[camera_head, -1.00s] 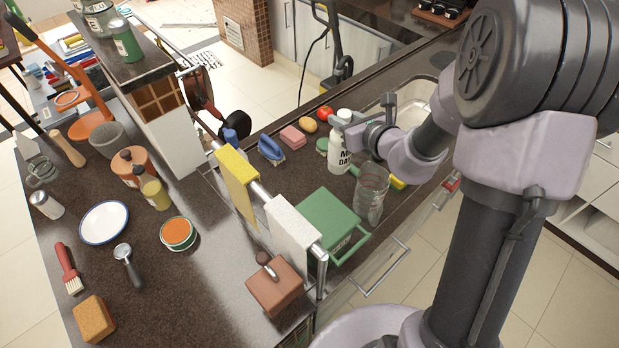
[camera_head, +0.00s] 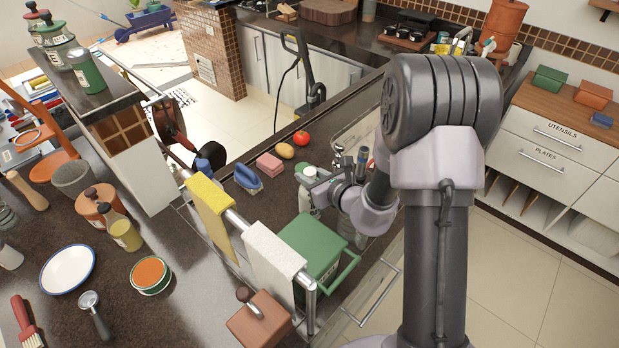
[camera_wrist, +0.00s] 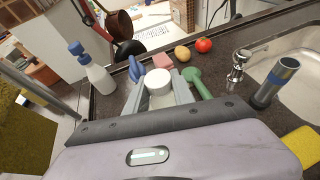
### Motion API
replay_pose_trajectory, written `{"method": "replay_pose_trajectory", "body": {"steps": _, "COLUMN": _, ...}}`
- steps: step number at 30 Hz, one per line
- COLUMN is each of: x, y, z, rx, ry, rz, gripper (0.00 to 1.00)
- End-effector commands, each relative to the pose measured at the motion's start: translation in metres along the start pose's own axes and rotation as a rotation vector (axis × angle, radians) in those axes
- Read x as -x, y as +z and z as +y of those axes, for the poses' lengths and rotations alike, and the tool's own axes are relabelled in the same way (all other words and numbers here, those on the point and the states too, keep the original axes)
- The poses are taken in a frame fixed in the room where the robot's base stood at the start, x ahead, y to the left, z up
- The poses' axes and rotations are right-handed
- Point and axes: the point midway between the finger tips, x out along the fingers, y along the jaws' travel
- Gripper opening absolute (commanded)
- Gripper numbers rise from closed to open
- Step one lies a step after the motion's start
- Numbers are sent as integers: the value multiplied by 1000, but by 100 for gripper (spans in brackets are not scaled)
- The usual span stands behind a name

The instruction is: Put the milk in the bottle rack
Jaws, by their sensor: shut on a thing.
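The white milk bottle (camera_head: 305,200) stands upright on the dark counter, behind the green box and beside the sink. My gripper (camera_head: 312,180) is at its upper part in the head view and hides much of it. In the wrist view the bottle's white round cap (camera_wrist: 159,84) sits between my fingers (camera_wrist: 160,100), which are shut on the bottle. I cannot make out its base clearly. I cannot pick out a bottle rack with certainty; a low unit with slanted dividers (camera_head: 520,185) shows under the drawers at right.
A green box (camera_head: 310,243) and a clear glass jar (camera_head: 350,232) stand close to the bottle. A rail with yellow (camera_head: 208,205) and white towels (camera_head: 272,252) runs along the left. A tomato (camera_head: 301,137), potato (camera_head: 285,151) and sponge (camera_head: 269,164) lie behind. Floor is clear at right.

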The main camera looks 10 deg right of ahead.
Motion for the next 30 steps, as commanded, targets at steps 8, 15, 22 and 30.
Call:
{"method": "replay_pose_trajectory", "body": {"steps": 8, "x": -1, "y": -2, "z": 0, "rx": 0, "ry": 0, "rz": 0, "gripper": 34}}
{"method": "replay_pose_trajectory", "body": {"steps": 15, "x": 0, "y": -1, "z": 0, "rx": 0, "ry": 0, "rz": 0, "gripper": 51}}
{"method": "replay_pose_trajectory", "body": {"steps": 22, "x": 7, "y": 3, "z": 0, "rx": 0, "ry": -1, "rz": 1, "gripper": 51}}
{"method": "replay_pose_trajectory", "body": {"steps": 30, "x": 81, "y": 3, "z": -1, "rx": -1, "ry": -3, "rz": 1, "gripper": 51}}
